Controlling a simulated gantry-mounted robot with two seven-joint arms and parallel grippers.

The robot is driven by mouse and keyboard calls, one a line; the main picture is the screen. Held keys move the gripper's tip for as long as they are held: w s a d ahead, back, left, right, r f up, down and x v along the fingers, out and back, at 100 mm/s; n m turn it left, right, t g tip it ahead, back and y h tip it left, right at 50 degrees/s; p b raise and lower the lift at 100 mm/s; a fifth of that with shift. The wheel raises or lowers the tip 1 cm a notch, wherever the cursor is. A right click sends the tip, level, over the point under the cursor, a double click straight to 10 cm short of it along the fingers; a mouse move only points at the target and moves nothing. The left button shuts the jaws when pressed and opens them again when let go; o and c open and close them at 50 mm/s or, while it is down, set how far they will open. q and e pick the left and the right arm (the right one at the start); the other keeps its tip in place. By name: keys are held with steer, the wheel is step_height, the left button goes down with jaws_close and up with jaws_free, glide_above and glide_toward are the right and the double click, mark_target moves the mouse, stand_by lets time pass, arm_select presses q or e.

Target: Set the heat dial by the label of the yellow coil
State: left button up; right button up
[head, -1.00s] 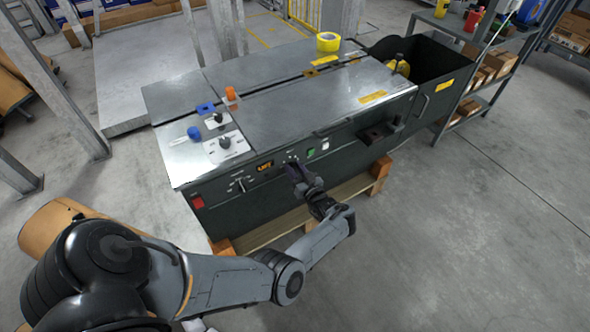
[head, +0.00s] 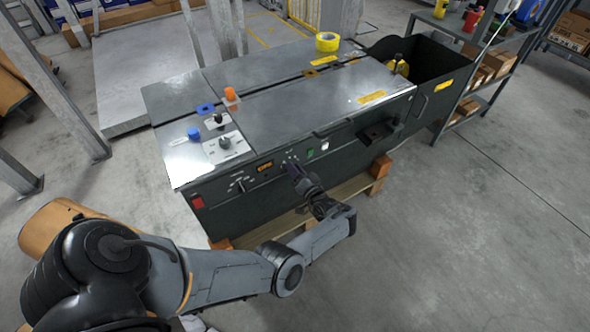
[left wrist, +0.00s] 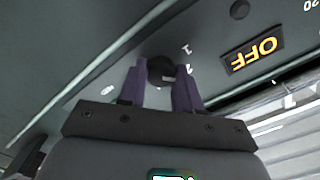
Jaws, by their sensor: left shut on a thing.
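A dark machine (head: 270,100) with a steel top stands in the middle of the head view. Its front panel carries the heat dial, a small black knob that shows in the left wrist view (left wrist: 160,67) with white numbers 1 and 2 beside it. My left gripper (head: 294,168) is at this panel, its purple fingers closed around the knob. It fills the lower left wrist view (left wrist: 160,90). An orange display (left wrist: 252,53) beside the dial reads OFF, upside down. The yellow coil (head: 327,41) lies on the machine's far top edge; I cannot read its label. My right gripper is not in view.
Another black control (head: 240,186) and a red switch (head: 197,202) sit left on the front panel. Green (head: 310,154) and white buttons (head: 325,144) are right of my gripper. An open black bin (head: 425,60) adjoins the machine. The floor at right is clear.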

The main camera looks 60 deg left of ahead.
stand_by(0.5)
arm_select(q)
steer(key=o, duration=1)
steer(key=shift+o, duration=0.2)
steer(key=d, duration=1.1)
steer(key=shift+a, duration=0.2)
